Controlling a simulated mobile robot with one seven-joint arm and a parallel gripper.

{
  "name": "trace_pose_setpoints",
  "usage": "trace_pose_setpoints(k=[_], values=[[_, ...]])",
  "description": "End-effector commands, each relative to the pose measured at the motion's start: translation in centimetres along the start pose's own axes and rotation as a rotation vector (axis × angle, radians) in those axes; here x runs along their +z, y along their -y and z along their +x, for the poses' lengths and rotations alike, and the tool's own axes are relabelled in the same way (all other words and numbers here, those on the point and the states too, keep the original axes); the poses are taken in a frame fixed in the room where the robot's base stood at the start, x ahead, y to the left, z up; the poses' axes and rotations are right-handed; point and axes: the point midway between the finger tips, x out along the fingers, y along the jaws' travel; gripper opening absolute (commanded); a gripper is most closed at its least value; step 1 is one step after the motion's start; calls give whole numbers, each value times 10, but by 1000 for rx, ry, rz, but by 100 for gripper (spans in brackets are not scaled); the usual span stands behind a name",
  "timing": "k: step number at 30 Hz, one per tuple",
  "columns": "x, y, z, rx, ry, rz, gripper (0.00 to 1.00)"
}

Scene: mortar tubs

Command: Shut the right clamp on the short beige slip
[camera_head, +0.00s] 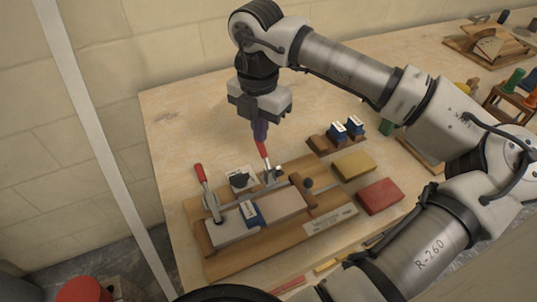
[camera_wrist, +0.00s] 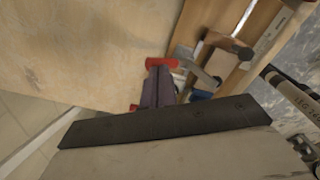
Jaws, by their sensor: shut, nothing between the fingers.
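A wooden fixture board (camera_head: 222,262) lies on the table in the head view, with two toggle clamps. The right clamp's red handle (camera_head: 264,150) stands up, and red also shows at my fingertips in the wrist view (camera_wrist: 161,63). My gripper (camera_head: 261,135) is shut and empty, pointing down at the top of that handle; I cannot tell whether they touch. The left clamp's red handle (camera_head: 200,174) also stands up. A beige slip (camera_head: 280,205) lies on the board right of a blue block (camera_head: 250,214); a paler slip (camera_head: 226,229) lies left of it. The right clamp's pad is hard to make out.
A yellow block (camera_head: 353,165) and a red block (camera_head: 380,196) lie right of the board. A wooden holder with blue pieces (camera_head: 338,132) stands behind them. My arm crosses the right side. Bare table lies left of my gripper.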

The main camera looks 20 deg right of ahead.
Motion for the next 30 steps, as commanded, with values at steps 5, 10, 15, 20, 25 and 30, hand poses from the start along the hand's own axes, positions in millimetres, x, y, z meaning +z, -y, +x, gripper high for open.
trace_pose_setpoints(k=[5,10,15,20,25,30], values=[[1,-3,9,0,0,0,0],[2,-4,12,0,0,-1,0],[2,-4,5,0,1,0,0],[3,-4,-11,0,3,0,0],[3,-4,-28,0,1,0,0],[2,-4,-45,1,1,0,0]])
